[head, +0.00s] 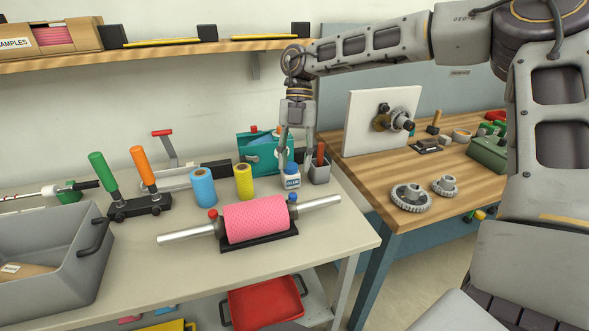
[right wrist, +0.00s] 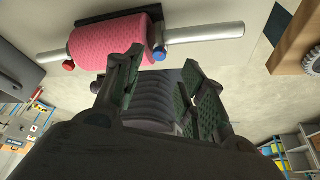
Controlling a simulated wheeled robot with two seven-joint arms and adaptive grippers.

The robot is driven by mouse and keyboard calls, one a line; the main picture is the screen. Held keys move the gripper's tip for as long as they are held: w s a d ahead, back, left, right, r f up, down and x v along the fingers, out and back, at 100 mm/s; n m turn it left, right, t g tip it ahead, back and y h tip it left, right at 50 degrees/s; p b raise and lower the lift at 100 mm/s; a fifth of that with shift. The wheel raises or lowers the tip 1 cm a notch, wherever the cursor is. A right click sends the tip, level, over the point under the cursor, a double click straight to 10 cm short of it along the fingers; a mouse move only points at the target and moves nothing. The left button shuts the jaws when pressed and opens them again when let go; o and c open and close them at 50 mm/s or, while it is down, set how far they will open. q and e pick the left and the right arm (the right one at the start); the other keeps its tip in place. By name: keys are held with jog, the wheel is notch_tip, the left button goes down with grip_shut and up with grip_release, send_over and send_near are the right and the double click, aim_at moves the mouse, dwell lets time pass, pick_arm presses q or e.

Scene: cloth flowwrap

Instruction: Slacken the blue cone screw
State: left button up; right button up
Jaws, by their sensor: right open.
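The blue cone screw (head: 292,197) sits at the right end of the pink roll (head: 257,219), on a silver bar (head: 320,202). In the right wrist view the blue screw (right wrist: 160,53) shows beyond and between my fingertips. A red screw (head: 213,214) sits at the roll's left end. My right gripper (head: 297,163) points down with its fingers apart and empty. In the head view it hangs by the glue bottle, above and behind the blue screw, and apart from the screw. In the right wrist view my gripper's fingers (right wrist: 162,62) are spread. My left gripper is out of view.
A blue-capped glue bottle (head: 291,180) and a grey pen cup (head: 319,172) stand close to my right gripper. Yellow (head: 244,182) and light blue (head: 203,187) rolls stand behind the pink one. The bench's front right is clear. A wooden bench (head: 372,187) adjoins on the right.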

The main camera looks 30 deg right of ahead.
jog(key=shift+w+r, duration=0.1)
jog(key=shift+r, duration=0.2)
